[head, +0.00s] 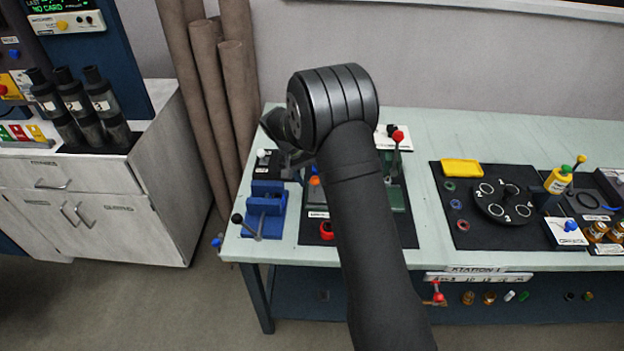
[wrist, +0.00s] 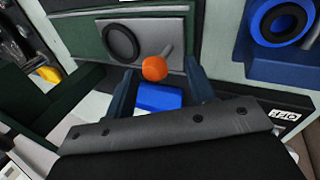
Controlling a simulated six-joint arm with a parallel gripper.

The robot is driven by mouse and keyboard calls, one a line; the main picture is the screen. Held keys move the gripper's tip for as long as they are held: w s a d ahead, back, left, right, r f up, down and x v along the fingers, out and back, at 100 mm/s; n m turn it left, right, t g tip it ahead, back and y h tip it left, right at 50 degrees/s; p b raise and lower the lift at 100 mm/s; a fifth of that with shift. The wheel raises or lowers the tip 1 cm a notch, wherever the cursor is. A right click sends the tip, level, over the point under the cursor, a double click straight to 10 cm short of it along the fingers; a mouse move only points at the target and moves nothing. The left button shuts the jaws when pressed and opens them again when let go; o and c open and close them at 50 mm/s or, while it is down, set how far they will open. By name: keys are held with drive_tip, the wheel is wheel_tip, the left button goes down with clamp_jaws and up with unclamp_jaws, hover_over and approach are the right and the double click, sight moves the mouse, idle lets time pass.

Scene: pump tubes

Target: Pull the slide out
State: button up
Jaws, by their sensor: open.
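In the wrist view, a grey plate (wrist: 150,35) with a black ring (wrist: 121,43) sits against a dark green body (wrist: 75,32). An orange ball knob (wrist: 154,68) on a short grey stem stands out from the plate; I take these for the slide and its handle. My gripper (wrist: 160,77) is open, its two blue fingers on either side of the knob. I cannot tell whether they touch it. A bright blue block (wrist: 158,97) shows between the fingers, nearer the palm. In the head view, the orange knob (head: 315,181) shows beside my arm, which hides most of the gripper.
A blue vise-like device (head: 265,208) stands left on the pale green table (head: 420,130). A red-knobbed lever (head: 398,137) stands right of my arm. A black mat (head: 470,232) with a round numbered holder (head: 502,200) lies farther right. A cabinet (head: 110,200) stands at left.

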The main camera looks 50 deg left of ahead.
drive_tip(key=v, duration=1.5)
drive_tip(key=shift+s+r, duration=0.1)
drive_tip(key=x, duration=1.7)
drive_tip(key=shift+f, duration=0.25)
drive_tip(key=shift+o, duration=0.4)
